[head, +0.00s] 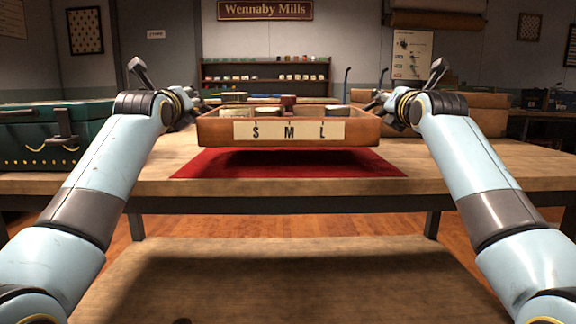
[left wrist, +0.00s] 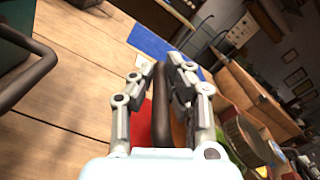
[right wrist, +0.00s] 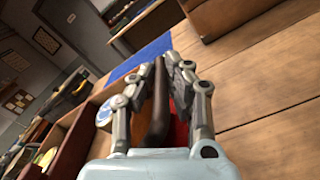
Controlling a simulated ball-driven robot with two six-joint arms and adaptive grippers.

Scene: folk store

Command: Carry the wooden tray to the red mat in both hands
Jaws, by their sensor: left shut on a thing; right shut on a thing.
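The wooden tray (head: 225,131) hangs level above the red mat (head: 195,166) in the head view, with a gap and a shadow beneath it. Its front carries a label with S, M and L, and several small items show inside. My left gripper (head: 184,108) is at the tray's left end; in the left wrist view its fingers close around a dark handle (left wrist: 163,85). My right gripper (head: 385,105) is at the right end; in the right wrist view its fingers close around the other dark handle (right wrist: 158,100). The mat lies flat on the wooden table, partly hidden behind the tray.
A green case (head: 40,140) with a dark handle stands on the table at the left. A blue mat (left wrist: 150,40) lies further along the table in the left wrist view. The tabletop (head: 470,165) right of the red mat is clear near the front edge.

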